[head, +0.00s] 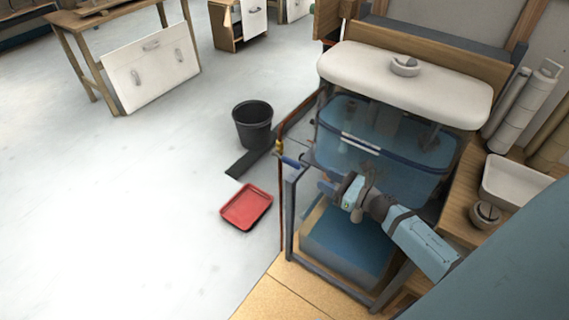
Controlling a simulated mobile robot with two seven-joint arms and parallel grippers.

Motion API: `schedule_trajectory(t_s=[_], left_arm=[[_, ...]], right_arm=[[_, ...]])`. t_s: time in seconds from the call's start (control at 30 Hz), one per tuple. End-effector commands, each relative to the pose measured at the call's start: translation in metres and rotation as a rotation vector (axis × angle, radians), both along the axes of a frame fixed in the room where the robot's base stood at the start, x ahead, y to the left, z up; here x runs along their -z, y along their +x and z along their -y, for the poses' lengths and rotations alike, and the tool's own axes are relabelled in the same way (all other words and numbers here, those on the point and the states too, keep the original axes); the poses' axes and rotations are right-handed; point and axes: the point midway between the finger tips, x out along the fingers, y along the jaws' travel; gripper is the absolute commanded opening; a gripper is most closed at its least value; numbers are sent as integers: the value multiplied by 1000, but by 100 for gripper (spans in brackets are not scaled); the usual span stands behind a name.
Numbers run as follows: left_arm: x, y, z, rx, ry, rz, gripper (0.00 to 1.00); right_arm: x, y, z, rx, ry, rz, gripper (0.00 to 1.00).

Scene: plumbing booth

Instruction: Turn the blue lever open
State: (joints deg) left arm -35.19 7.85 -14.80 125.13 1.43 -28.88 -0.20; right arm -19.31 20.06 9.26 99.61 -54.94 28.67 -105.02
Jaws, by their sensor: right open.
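The blue lever (291,161) sits on a small brass valve (279,147) on a thin copper-coloured pipe, at the left corner of the tank stand. It points to the right and slightly down in the head view. My right gripper (333,188) reaches in from the lower right, over the stand frame. It is open and apart from the lever, to its right and a little below. A small blue piece shows at its tip; I cannot tell what it is. My left gripper is not in view.
A clear tank (385,130) with a white cistern lid (410,80) stands behind my gripper. The grey metal frame (290,220) rises near the lever. A black bucket (253,125) and red tray (246,207) are on the floor. Open floor lies to the left.

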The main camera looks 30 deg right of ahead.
Motion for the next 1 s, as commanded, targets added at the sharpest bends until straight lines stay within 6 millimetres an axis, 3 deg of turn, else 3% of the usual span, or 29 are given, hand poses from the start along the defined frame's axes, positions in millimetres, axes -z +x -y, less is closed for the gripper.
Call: schedule_trajectory(t_s=[0.5, 0.7, 1.0], left_arm=[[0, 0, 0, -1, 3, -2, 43], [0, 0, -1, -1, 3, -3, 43], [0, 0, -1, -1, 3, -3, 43]], right_arm=[[-2, 95, -39, 1, 4, 1, 43], [-1, 114, -47, 1, 4, -1, 43], [-1, 117, -49, 2, 5, -2, 43]])
